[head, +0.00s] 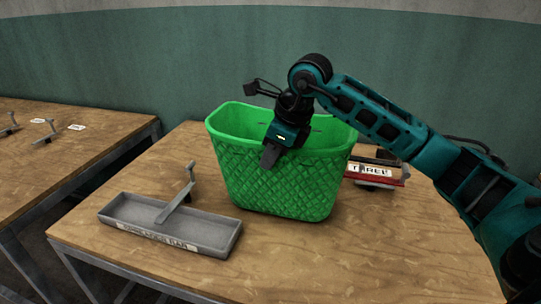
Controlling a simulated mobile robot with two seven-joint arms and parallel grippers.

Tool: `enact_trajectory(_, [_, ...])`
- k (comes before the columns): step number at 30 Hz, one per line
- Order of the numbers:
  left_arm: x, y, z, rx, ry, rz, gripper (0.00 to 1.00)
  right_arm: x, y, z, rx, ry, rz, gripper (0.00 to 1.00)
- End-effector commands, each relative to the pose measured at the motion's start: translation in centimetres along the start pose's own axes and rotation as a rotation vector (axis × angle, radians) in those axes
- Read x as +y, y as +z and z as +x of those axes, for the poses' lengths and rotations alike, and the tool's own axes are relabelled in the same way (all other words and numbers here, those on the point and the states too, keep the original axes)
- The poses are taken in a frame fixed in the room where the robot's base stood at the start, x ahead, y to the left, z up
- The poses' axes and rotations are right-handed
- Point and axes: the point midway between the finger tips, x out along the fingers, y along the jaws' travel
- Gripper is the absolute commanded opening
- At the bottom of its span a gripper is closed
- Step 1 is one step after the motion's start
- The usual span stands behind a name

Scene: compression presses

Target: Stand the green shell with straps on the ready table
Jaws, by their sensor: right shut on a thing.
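The green shell (290,185) is a bright green, open-topped tub with a quilted diamond pattern. It stands upright at the middle of the near wooden table (330,262), or just above it; I cannot tell which. No straps show on the side facing me. My right gripper (271,155) comes down over the shell's near rim and is shut on it, one finger outside the wall. My left gripper is out of view. I cannot tell from any readable sign which table is the ready table.
A grey tray (120,211) with a grey metal piece (178,200) lies left of the shell. A red and black labelled object (376,170) sits behind right, partly behind my arm. Another table (60,165) with small metal pieces stands left, across a gap.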

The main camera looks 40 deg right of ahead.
Motion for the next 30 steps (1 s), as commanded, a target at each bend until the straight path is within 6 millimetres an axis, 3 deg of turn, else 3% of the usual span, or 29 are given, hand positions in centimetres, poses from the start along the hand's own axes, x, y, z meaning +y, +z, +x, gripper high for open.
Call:
enact_trajectory(10, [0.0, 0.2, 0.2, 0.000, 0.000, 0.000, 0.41, -0.1, -0.1, 0.2, -0.004, -0.004, -0.001, 0.00])
enact_trajectory(11, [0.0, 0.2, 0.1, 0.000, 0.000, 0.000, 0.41, 0.0, -0.1, 0.3, -0.001, -0.001, 0.000, 0.13])
enact_trajectory(18, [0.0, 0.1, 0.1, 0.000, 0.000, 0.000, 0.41, 0.0, -0.1, 0.2, -0.001, -0.001, 0.000, 0.36])
enact_trajectory(26, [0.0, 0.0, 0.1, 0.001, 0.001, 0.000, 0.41, 0.0, 0.0, 0.1, -0.001, 0.000, 0.000, 0.36])
enact_trajectory(30, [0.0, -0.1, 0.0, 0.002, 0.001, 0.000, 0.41, -0.1, 0.1, -1.1, -0.003, -0.003, 0.000, 0.36])
